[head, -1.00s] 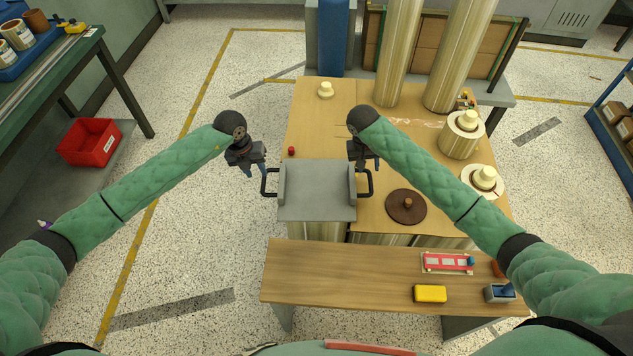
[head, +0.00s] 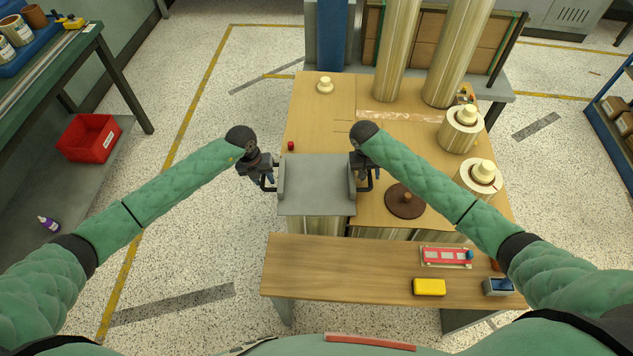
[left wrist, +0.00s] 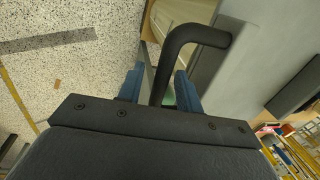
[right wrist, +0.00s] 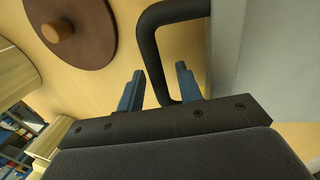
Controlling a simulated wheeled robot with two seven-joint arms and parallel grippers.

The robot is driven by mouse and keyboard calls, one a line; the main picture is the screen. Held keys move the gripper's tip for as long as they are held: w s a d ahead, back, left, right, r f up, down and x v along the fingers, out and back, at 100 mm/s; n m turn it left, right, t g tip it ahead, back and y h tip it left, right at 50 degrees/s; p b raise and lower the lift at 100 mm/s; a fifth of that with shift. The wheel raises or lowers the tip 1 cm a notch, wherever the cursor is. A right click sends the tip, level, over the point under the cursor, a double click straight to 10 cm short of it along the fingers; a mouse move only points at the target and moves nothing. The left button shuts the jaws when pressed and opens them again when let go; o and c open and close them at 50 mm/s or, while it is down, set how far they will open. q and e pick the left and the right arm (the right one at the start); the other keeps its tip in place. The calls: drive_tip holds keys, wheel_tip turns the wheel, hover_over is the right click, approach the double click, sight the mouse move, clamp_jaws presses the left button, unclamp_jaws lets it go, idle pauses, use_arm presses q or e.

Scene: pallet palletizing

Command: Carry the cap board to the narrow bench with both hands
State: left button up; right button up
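The cap board (head: 317,190) is a grey plate with raised sides and a black handle at each end. It rests level at the front left of the wooden pallet top. The narrow bench (head: 345,268) stands in front of it, nearer me. My left gripper (head: 266,180) is at the left handle; in the left wrist view the open fingers (left wrist: 158,92) stand either side of the handle bar (left wrist: 165,65). My right gripper (head: 368,180) is at the right handle; in the right wrist view its fingers (right wrist: 160,88) are also apart, with the bar (right wrist: 152,50) between them.
On the bench's right lie a yellow block (head: 429,287), a red-and-white rack (head: 446,256) and a blue-grey box (head: 498,286); its left half is clear. A brown disc with a knob (head: 405,201) lies right of the board. Tall columns (head: 398,50) stand behind.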

use_arm(q)
drive_tip(key=shift+c, duration=0.2)
use_arm(e)
drive_tip(key=shift+c, duration=0.3)
use_arm(q)
clamp_jaws()
use_arm(e)
clamp_jaws()
use_arm(q)
drive_tip(key=shift+r, duration=0.1)
use_arm(e)
drive_tip(key=shift+r, duration=0.1)
